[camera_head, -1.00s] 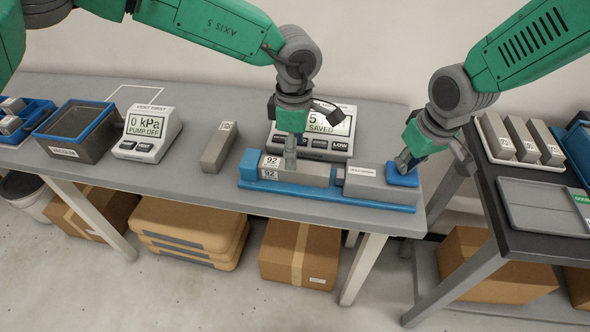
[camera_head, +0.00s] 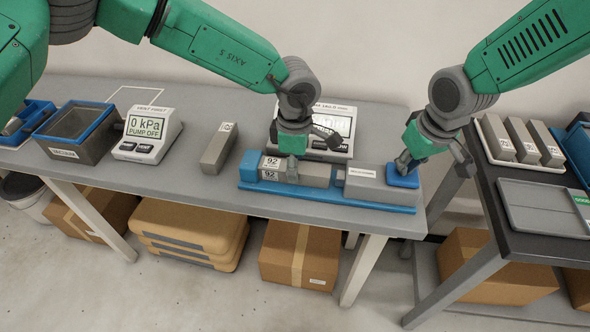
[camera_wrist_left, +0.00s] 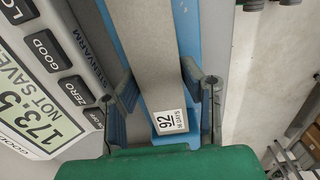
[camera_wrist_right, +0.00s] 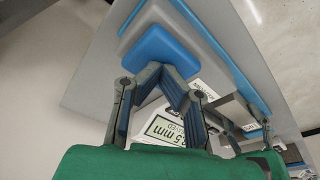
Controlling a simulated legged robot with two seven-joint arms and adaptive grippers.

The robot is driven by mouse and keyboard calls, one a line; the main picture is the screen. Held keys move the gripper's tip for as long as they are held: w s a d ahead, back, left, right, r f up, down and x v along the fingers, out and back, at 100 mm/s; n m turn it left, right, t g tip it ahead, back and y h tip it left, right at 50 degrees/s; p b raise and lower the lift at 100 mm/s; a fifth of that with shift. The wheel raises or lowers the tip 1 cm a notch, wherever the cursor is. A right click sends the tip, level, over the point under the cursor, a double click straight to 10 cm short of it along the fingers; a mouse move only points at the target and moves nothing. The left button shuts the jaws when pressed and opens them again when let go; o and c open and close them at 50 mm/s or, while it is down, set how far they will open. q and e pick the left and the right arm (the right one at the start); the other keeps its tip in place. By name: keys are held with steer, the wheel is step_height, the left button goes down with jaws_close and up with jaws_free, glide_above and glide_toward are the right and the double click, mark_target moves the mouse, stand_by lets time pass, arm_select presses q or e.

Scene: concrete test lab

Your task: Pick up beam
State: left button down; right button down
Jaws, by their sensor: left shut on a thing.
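A grey beam (camera_head: 313,173) labelled 92 lies in a long blue fixture (camera_head: 325,200) on the grey table. The left wrist view shows the beam (camera_wrist_left: 150,58) between the two fingers. My left gripper (camera_head: 292,172) points down and is shut on the beam near its labelled end. My right gripper (camera_head: 402,164) is at the blue block (camera_head: 403,178) on the fixture's right end. In the right wrist view its fingertips (camera_wrist_right: 166,78) are together beside the blue block (camera_wrist_right: 158,54); I cannot tell whether they touch it.
A gauge display (camera_wrist_left: 40,130) reading 173.5, NOT SAVED, stands behind the fixture. Another loose beam (camera_head: 219,148) lies left of it, beside a pump display (camera_head: 146,135) and vacuum box (camera_head: 75,132). On the dark right table are a beam tray (camera_head: 518,160) and grey tray (camera_head: 540,208).

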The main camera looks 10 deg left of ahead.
arm_select(q)
steer(key=shift+r, duration=0.1)
step_height(320, 180, up, 17)
stand_by(1.0)
